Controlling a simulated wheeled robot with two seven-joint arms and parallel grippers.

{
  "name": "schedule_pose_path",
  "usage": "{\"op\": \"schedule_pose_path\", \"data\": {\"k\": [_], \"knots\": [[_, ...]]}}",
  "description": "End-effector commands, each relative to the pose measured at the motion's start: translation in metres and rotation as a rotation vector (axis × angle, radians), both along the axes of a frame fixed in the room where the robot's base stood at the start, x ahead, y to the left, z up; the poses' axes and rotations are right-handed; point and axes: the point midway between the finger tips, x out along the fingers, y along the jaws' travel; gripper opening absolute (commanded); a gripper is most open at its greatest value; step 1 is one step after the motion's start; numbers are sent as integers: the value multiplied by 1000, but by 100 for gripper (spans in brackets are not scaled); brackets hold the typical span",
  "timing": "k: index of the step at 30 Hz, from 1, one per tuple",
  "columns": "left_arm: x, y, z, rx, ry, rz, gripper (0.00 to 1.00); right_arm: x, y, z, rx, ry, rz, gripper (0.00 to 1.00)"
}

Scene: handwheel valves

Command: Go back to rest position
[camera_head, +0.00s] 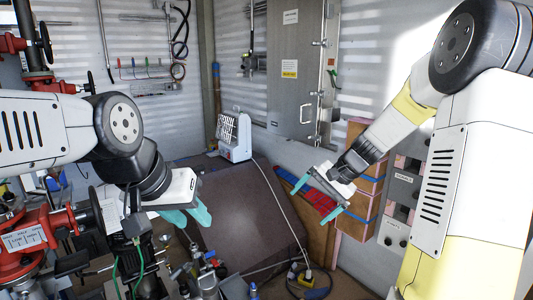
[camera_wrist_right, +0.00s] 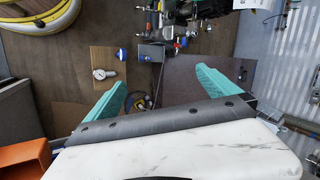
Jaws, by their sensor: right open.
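My right gripper (camera_head: 308,206) is open, its two teal fingers spread apart, with nothing between them. My left gripper (camera_head: 194,217) is at the left centre, teal fingers pointing down and right. The fingers appear close together, and I cannot tell whether they are open. Red valves with dark handwheels (camera_head: 88,212) stand at the far left, partly behind my left arm.
A grey cabinet (camera_head: 296,75) is on the back wall. Loose fittings and tools (camera_head: 208,272) lie on the floor between the arms. A yellow hose (camera_wrist_right: 45,22) and a gauge (camera_wrist_right: 100,74) show in the wrist view.

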Motion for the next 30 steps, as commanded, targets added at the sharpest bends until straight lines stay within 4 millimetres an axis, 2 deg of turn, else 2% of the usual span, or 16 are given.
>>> {"op": "schedule_pose_path", "data": {"k": [1, 3, 9, 15, 18, 21, 24, 30], "knots": [[0, 0, 0, 0, 0, 0, 36, -18, 4, 22, -47, -40, 45, 100], [0, 0, 0, 0, 0, 0, 36, -43, 8, 44, -108, -84, 105, 100], [0, 0, 0, 0, 0, 0, 36, -116, 11, 90, -276, -213, 252, 100], [0, 0, 0, 0, 0, 0, 36, -185, 4, 113, -428, -339, 367, 100], [0, 0, 0, 0, 0, 0, 36, -210, -2, 117, -483, -389, 404, 100], [0, 0, 0, 0, 0, 0, 36, -226, -6, 117, -521, -422, 427, 100], [0, 0, 0, 0, 0, 0, 36, -233, -8, 117, -541, -438, 439, 100], [0, 0, 0, 0, 0, 0, 36, -235, -9, 117, -548, -443, 443, 100]]}}
